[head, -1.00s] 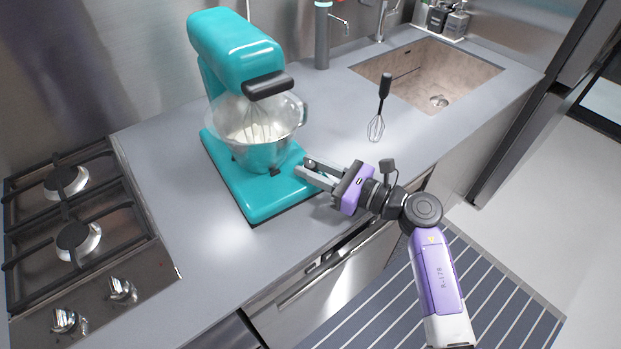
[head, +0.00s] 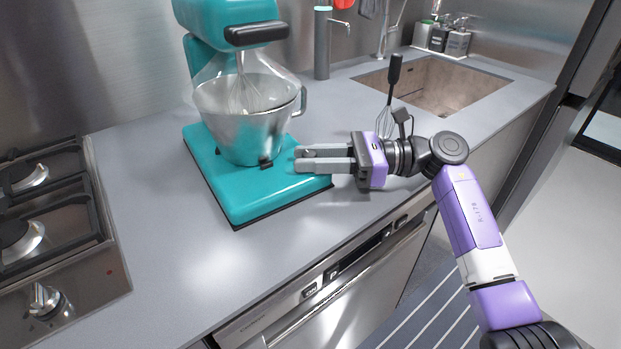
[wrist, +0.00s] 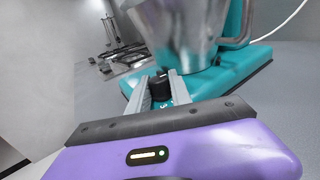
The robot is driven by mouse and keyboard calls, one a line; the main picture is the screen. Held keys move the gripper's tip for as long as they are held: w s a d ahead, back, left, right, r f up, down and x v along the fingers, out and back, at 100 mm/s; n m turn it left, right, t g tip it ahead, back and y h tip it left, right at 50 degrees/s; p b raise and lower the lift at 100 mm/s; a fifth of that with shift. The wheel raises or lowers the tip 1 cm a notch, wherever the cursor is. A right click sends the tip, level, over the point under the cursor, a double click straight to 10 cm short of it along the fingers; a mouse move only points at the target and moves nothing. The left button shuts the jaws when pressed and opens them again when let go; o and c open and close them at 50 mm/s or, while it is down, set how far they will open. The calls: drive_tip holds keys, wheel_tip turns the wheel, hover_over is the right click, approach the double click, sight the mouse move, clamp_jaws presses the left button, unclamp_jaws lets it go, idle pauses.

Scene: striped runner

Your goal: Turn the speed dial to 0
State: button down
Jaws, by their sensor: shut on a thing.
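The teal stand mixer (head: 228,20) stands on the counter with its metal bowl on a teal base (head: 250,200). My gripper (head: 298,159) reaches in from the right, its fingers low at the right side of the base. In the wrist view the black speed dial (wrist: 160,86) sits between the two grey fingers, which are shut on it. White marks show beside the dial, but I cannot read its setting. In the head view my fingers hide the dial.
The bowl (head: 235,130) and its handle stand just above and behind my fingers. A black-handled whisk (head: 394,75) is behind my wrist. A gas hob (head: 100,270) is at the left, a sink (head: 440,85) at the back right. The front counter is clear.

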drive_tip(key=shift+n+g+b, duration=0.6)
drive_tip(key=shift+g+b, duration=0.4)
drive_tip(key=shift+b, duration=0.35)
drive_tip(key=c, duration=1.2)
unclamp_jaws()
drive_tip(key=shift+o, duration=0.2)
drive_tip(key=shift+w+d, duration=0.2)
drive_tip(key=shift+d, duration=3.65)
drive_tip(key=shift+d, duration=0.1)
